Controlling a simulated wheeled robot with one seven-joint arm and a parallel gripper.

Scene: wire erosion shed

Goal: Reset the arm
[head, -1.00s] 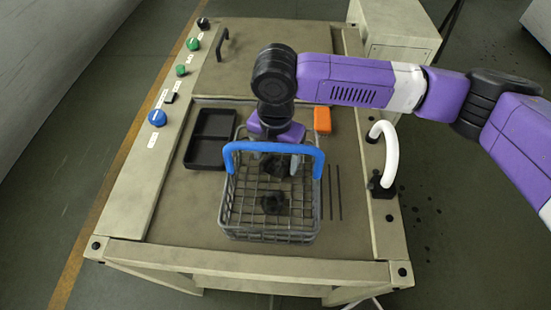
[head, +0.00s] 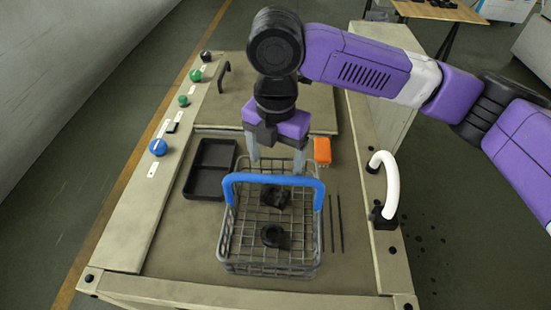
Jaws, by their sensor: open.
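My gripper (head: 277,160) points down above the back part of a grey wire basket (head: 228,240) with a blue handle (head: 274,181). Its two grey fingers are apart with nothing between them. Two black parts lie in the basket: one (head: 275,196) just in front of my gripper, partly behind the handle, and one (head: 275,236) nearer the front. My purple arm reaches in from the right, with its wrist high over the worktop.
A black two-compartment tray (head: 204,183) lies left of the basket. An orange block (head: 322,150) and thin dark rods (head: 335,222) lie to its right. A white curved pipe (head: 389,180) rises at the right edge. Knobs, including a blue one (head: 158,147), line the left edge.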

